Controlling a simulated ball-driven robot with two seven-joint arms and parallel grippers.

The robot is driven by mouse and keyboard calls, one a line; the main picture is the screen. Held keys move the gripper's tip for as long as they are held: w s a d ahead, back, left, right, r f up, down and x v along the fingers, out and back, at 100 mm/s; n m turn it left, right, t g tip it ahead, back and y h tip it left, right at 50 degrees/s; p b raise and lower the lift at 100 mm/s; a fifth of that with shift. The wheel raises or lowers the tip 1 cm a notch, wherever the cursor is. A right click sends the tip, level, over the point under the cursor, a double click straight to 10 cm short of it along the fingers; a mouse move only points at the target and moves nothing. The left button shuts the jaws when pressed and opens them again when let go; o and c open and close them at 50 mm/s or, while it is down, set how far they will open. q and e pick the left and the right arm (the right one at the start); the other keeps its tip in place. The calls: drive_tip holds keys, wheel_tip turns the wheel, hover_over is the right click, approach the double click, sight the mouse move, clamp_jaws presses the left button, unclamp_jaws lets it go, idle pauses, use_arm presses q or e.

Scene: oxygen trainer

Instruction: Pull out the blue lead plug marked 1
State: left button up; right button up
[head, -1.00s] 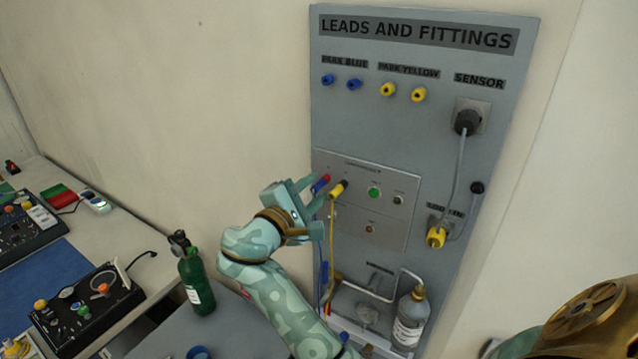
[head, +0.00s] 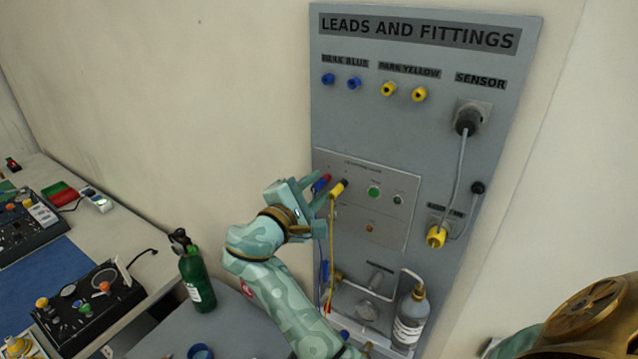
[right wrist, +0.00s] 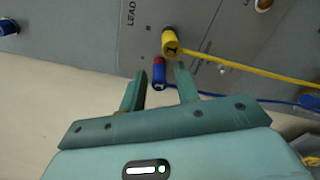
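The blue lead plug (head: 319,185) with a red band sits in the small panel on the grey board. In the right wrist view the blue plug (right wrist: 159,76) carries a small white mark that I cannot read clearly, and a blue lead runs off to the right. My right gripper (head: 318,200) is at the panel. In the right wrist view my right gripper (right wrist: 160,82) is open, with a finger on each side of the blue plug and a visible gap to each. The yellow plug (right wrist: 171,44) sits beside it. My left gripper is not in view.
The yellow plug (head: 338,188) and its hanging yellow lead are close to my right fingers. Blue park sockets (head: 354,83) and yellow park sockets (head: 418,94) are higher on the board.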

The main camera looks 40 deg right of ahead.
drive_tip(key=shift+c, duration=0.6)
clamp_jaws()
drive_tip(key=shift+a, duration=0.15)
